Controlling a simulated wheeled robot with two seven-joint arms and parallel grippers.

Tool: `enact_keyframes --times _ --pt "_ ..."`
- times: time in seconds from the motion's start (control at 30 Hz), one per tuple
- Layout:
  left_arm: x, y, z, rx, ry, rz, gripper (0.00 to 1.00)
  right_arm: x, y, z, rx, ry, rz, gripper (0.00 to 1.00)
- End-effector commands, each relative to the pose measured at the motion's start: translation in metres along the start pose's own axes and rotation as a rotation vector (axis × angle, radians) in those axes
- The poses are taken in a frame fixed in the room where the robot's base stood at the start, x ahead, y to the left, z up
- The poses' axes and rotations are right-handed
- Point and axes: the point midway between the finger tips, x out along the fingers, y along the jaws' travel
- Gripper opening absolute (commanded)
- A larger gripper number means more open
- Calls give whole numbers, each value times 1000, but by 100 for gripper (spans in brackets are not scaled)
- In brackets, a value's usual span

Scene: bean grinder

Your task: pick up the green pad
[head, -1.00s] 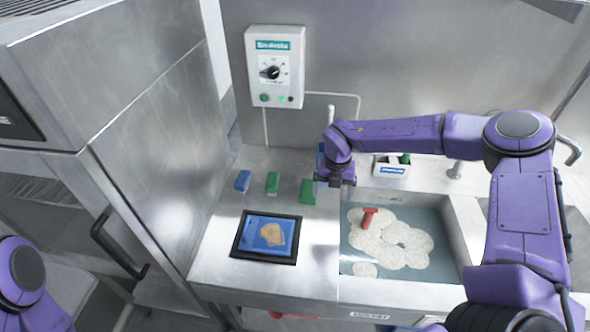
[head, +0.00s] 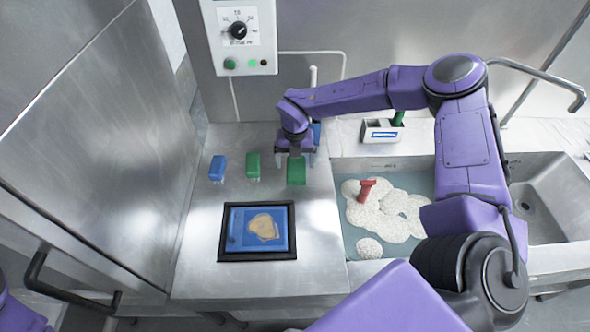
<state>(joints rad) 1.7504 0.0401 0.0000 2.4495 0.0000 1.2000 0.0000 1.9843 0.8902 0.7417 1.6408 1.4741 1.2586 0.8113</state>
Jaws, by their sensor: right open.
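A green pad (head: 296,174) lies on the steel counter, left of the sink. My right gripper (head: 296,157) is directly over its far part, pointing down, with its fingers apart. The gripper hides the far edge of the pad, and I cannot tell whether the fingers touch it. Another green block (head: 253,163), with whitish bristles or legs below, stands to the left. My left gripper is out of view.
A blue block (head: 217,167) stands farther left. A black-framed blue tray (head: 224,257) with a tan piece lies in front. The sink (head: 340,228) holds foam and a red-handled tool (head: 366,189). A white holder (head: 381,135) stands behind.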

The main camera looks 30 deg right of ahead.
Motion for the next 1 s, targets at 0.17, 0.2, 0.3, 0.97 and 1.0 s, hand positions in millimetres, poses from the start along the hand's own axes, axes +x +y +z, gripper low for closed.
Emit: enact_keyframes --times 0.17,0.2,0.3,0.97,1.0 --pt "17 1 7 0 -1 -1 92 25 0 -1 2 1 0 92" --pt "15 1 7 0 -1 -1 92 23 0 -1 2 0 1 92" --pt "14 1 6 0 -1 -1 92 22 0 -1 2 0 1 92" --pt "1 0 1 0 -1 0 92 2 0 -1 1 0 2 32" --pt "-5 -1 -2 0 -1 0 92 -7 0 0 1 -1 2 32"
